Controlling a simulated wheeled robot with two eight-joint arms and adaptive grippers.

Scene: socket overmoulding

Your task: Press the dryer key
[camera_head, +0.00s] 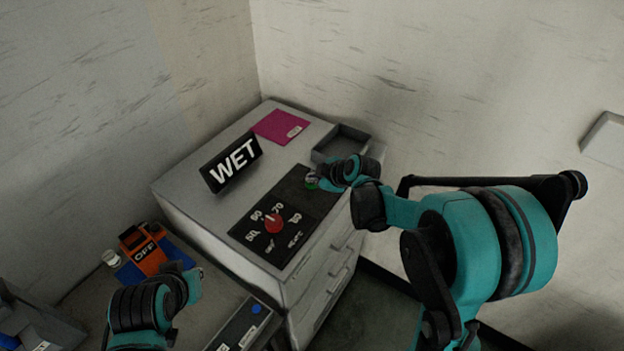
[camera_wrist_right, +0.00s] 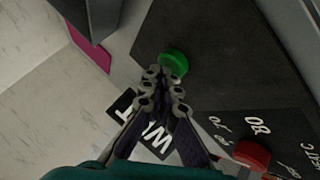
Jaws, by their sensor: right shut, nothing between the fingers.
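The dryer panel (camera_head: 262,235) is a black plate on top of the grey cabinet, with a green key (camera_head: 312,179) at its far right end and a red knob (camera_head: 274,223) among white markings. The green key (camera_wrist_right: 174,62) and red knob (camera_wrist_right: 252,153) also show in the right wrist view. My right gripper (camera_wrist_right: 165,75) is shut and empty, its tips right at the green key's edge; I cannot tell whether they touch. In the head view my right wrist partly hides the key. My left arm (camera_head: 150,305) is at the lower left; its fingers are not clear.
A black WET sign (camera_head: 232,162) stands on the cabinet (camera_head: 180,185), with a magenta sheet (camera_head: 275,126) and a grey open tray (camera_head: 337,145) behind. An orange OFF device (camera_head: 143,250) sits on a blue base at left. Walls close in behind and right.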

